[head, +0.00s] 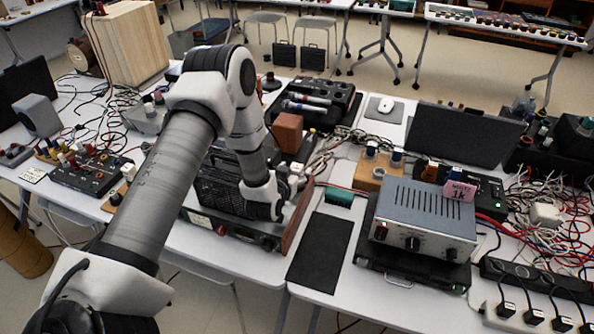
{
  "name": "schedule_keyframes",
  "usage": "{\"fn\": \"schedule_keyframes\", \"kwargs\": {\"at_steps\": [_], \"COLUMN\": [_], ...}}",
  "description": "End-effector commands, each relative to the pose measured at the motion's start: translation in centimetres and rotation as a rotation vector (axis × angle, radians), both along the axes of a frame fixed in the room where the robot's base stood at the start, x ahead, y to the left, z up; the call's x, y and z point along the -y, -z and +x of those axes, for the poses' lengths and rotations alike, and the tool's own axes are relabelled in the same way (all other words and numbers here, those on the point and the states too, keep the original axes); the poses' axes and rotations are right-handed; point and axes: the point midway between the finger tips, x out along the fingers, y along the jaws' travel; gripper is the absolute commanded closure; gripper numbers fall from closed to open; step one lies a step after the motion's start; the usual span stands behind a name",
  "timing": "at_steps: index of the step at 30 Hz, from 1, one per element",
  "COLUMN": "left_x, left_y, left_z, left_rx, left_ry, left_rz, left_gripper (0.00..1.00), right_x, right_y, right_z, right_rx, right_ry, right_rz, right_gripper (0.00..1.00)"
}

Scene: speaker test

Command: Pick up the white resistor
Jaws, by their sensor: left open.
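My left arm comes in from the lower left, bends at the top, and drops to the equipment on the middle table. My left gripper (272,207) is at its end, low over the wood-sided unit (296,222). Its fingers are small and dark against black equipment; it is open, and I see nothing held. I cannot pick out a white resistor with certainty. My right gripper is not in view.
A black mat (320,252) lies clear between the wood-sided unit and the grey instrument. A brown block (288,132) stands behind the gripper. A black laptop (462,134), loose cables (515,205) and a power strip (535,278) crowd the right. A black control box (92,172) sits left.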

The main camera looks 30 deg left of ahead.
Motion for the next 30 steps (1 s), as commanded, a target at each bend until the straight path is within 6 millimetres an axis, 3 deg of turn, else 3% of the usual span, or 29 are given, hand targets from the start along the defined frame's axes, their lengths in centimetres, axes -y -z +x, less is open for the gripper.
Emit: {"fn": "schedule_keyframes", "kwargs": {"at_steps": [3,9,10,15,16,26,30], "left_x": [-0.3,-0.4,-0.4,-0.4,-0.4,-0.4,-0.4], "left_y": [0.5,0.7,0.7,0.7,0.7,0.6,-0.7], "left_z": [1.5,1.7,1.7,1.7,1.7,1.6,1.7], "left_rx": [0.001,0.0,0.0,-0.001,-0.001,-0.002,0.001], "left_ry": [0.001,0.001,0.001,0.001,0.001,0.0,0.0], "left_rz": [0.001,0.0,0.0,-0.001,-0.001,-0.001,-0.001], "left_gripper": [0.33,0.33,0.37,0.97,0.99,1.0,1.0], "right_x": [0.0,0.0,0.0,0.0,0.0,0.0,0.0], "right_y": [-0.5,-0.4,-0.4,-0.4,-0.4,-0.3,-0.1], "right_z": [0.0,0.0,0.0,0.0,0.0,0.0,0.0], "right_rx": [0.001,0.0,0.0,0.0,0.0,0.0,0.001], "right_ry": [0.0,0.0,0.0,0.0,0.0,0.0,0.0], "right_rz": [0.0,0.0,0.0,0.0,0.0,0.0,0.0], "right_gripper": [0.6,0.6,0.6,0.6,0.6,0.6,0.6]}}
